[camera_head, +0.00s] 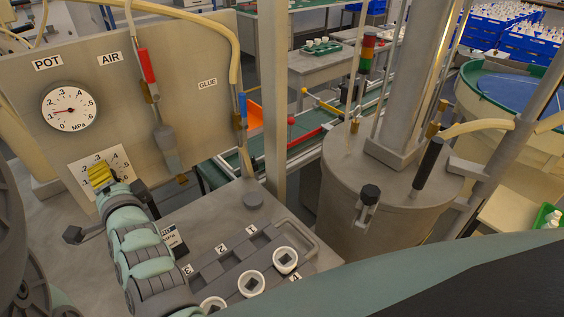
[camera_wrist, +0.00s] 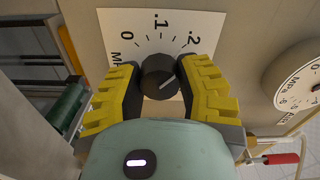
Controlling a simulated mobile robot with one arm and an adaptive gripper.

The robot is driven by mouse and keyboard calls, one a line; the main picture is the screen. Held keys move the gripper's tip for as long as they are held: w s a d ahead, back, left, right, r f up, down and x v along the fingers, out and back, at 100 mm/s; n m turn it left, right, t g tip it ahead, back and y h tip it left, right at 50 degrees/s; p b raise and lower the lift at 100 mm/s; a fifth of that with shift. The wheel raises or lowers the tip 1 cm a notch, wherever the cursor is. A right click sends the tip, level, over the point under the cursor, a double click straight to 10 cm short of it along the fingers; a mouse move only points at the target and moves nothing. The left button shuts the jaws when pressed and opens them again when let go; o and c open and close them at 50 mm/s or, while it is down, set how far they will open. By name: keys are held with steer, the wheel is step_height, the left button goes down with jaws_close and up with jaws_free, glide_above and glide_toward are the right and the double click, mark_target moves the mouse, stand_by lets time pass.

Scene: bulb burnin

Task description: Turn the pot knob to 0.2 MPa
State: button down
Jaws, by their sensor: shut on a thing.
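My gripper (camera_head: 101,174) has its yellow fingers at the pot knob's white dial plate (camera_head: 116,160) on the panel. In the wrist view my gripper (camera_wrist: 160,85) is shut on the black pot knob (camera_wrist: 155,70), one finger on each side. The knob's white mark points right and slightly up, towards the .2 side of the printed scale (camera_wrist: 162,35); its exact reading is hard to tell. In the head view the fingers hide the knob. The round POT gauge (camera_head: 69,106) has a red needle pointing left, low on the scale, about .1 to .2.
A hanging tool with a red valve (camera_head: 147,66) and a blue-topped glue line (camera_head: 242,105) hang right of the gauge. A large grey pot (camera_head: 385,215) stands to the right.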

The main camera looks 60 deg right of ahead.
steer(key=c, duration=0.7)
jaws_free()
steer(key=shift+d, duration=0.25)
steer(key=shift+c, duration=0.2)
steer(key=shift+o, duration=1.1)
steer(key=shift+a, duration=0.1)
steer(key=shift+s, duration=0.1)
steer(key=v, duration=0.7)
steer(key=shift+s, duration=0.25)
steer(key=shift+r, duration=0.15)
